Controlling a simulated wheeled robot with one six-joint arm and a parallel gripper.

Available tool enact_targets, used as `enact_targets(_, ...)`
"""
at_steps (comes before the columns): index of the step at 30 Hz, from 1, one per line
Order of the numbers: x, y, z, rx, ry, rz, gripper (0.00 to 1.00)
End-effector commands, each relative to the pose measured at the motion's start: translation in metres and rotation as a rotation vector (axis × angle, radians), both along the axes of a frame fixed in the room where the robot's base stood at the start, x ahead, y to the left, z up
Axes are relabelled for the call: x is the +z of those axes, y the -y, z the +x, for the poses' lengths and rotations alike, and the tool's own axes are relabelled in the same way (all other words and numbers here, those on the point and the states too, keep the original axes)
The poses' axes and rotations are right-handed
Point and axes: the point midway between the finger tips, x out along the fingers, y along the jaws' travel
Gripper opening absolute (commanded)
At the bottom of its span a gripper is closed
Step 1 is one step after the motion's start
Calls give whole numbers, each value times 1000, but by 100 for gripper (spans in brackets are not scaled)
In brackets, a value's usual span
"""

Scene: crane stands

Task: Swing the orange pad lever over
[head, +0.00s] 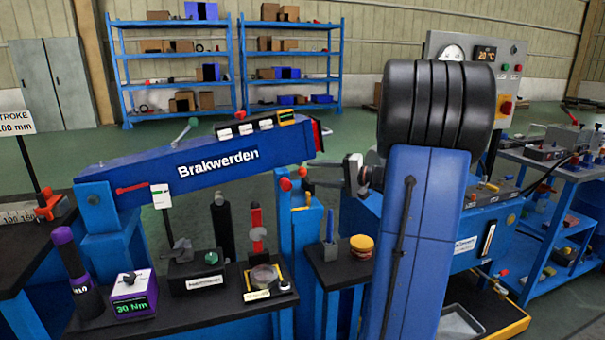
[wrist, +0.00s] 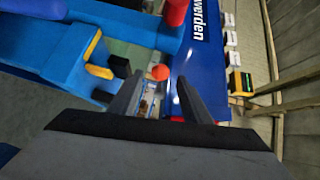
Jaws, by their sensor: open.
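A round orange-red knob (head: 286,184) sits at the top of the blue post below the right end of the boom; I take it as the end of the orange pad lever, though its arm and pad cannot be made out. My gripper (head: 308,176) is just right of the knob, jaws open and pointing left. In the wrist view the orange-red knob (wrist: 160,72) shows beyond and between the spread fingertips of my gripper (wrist: 158,84), apart from both. Nothing is between the fingers.
The blue Brakwerden boom (head: 225,160) lies close above my gripper. The blue post (head: 300,240) with a yellow handle (head: 302,208) stands close below. A black bench (head: 190,325) with several devices is at front left. A small stand (head: 335,270) holds a yellow-lidded jar (head: 361,246).

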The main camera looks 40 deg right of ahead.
Motion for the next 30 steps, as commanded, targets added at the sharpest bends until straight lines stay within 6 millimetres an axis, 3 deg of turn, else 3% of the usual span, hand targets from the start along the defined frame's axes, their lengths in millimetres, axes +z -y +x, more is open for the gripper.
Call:
enact_targets(6,-4,-15,29,2,0,-1,44)
enact_targets(12,-5,-23,46,2,1,-2,44)
enact_targets(24,-6,-26,51,0,0,-1,44)
enact_targets(26,-6,-26,51,0,0,-1,34)
enact_targets(30,-6,-26,51,0,0,-1,1)
